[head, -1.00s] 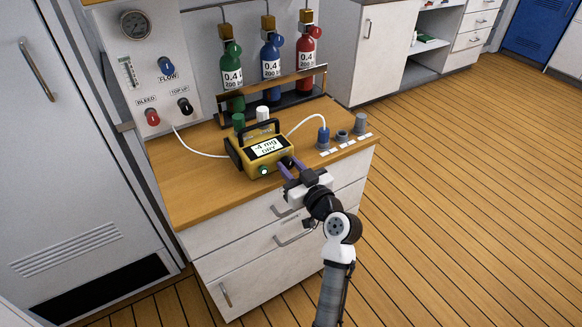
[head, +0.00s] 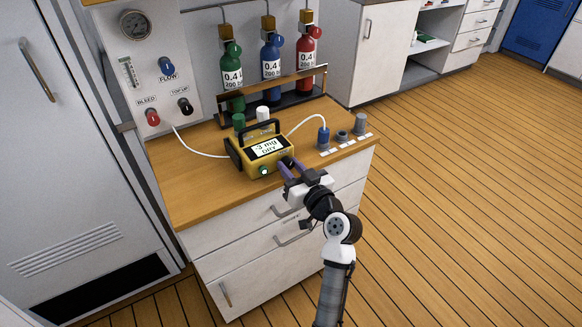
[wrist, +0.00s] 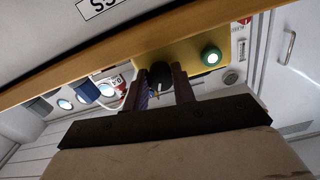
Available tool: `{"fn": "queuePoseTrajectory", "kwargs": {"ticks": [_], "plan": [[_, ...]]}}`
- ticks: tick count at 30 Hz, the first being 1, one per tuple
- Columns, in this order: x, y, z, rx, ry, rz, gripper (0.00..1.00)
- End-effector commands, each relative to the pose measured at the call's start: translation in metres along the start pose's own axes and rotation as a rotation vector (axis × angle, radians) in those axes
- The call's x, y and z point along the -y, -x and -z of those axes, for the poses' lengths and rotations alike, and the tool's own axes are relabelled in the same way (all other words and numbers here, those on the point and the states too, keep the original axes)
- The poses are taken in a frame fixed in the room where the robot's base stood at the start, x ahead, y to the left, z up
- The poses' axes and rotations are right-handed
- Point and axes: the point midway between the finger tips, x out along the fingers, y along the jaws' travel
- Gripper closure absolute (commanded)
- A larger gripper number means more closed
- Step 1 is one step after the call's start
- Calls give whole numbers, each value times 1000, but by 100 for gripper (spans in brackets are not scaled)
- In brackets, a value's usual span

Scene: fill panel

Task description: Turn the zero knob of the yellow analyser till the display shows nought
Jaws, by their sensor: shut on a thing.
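The yellow analyser (head: 240,160) stands on the wooden counter top, with a black carrying handle. Its white display (head: 268,148) reads what looks like -3 mg with DRY below; the sign is small and hard to read. The black zero knob (head: 288,161) is at the right of its front face, largely covered by my fingers. A lit green-white button (head: 264,170) is at the lower left of the face. My gripper (head: 290,167) is shut on the knob. In the wrist view the round black knob (wrist: 160,72) sits between my two fingers.
Behind stand green (head: 231,70), blue (head: 271,57) and red (head: 308,60) bottles in a rack. A blue fitting (head: 323,138) with a white tube and grey fittings (head: 360,124) are to the right. A panel with knobs (head: 148,60) is at the left. The counter's front left is clear.

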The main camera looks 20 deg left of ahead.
Motion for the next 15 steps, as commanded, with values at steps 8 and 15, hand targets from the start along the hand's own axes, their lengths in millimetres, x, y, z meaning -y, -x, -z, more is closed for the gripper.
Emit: {"fn": "queuePoseTrajectory", "kwargs": {"ticks": [8, 15], "plan": [[0, 0, 2, -1, -235, -2, 97], [0, 0, 2, 0, -465, -1, 97]]}}
